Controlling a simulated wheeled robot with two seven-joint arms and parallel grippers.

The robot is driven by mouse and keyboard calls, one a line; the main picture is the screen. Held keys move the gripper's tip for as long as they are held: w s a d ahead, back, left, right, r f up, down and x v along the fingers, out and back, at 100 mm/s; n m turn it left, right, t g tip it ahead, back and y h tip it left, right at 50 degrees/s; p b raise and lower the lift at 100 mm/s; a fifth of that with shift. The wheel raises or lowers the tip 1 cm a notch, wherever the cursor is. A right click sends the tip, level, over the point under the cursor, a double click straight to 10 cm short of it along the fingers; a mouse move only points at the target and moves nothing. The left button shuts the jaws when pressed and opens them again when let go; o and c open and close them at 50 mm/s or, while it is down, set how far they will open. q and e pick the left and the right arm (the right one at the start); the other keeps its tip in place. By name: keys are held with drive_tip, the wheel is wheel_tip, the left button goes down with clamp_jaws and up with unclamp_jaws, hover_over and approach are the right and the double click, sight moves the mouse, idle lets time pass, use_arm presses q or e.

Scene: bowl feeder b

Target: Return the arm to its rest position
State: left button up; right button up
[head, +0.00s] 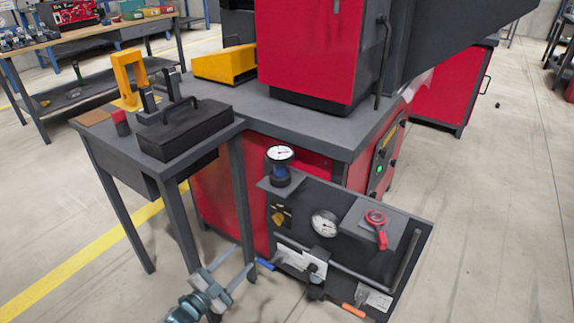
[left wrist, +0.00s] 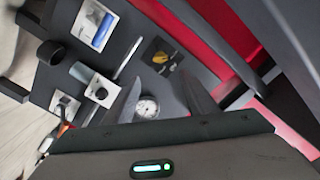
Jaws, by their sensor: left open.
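My left gripper (head: 240,262) is low in the head view, in front of the small side table. Its two fingers are apart, with nothing between them. In the left wrist view the dark fingers (left wrist: 163,98) are spread, and a round white gauge (left wrist: 147,107) shows beyond them. My gripper is to the left of the dark valve panel (head: 349,275), apparently apart from it. My right gripper is not in view.
The panel carries a gauge (head: 325,224), a red-handled valve (head: 377,224) and handles with blue and orange grips. The side table (head: 222,124) holds a black lidded box (head: 187,128). A red machine (head: 307,50) stands behind. Floor is open at left and right.

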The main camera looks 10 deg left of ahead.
use_arm(q)
drive_tip(key=shift+s+d, duration=0.1)
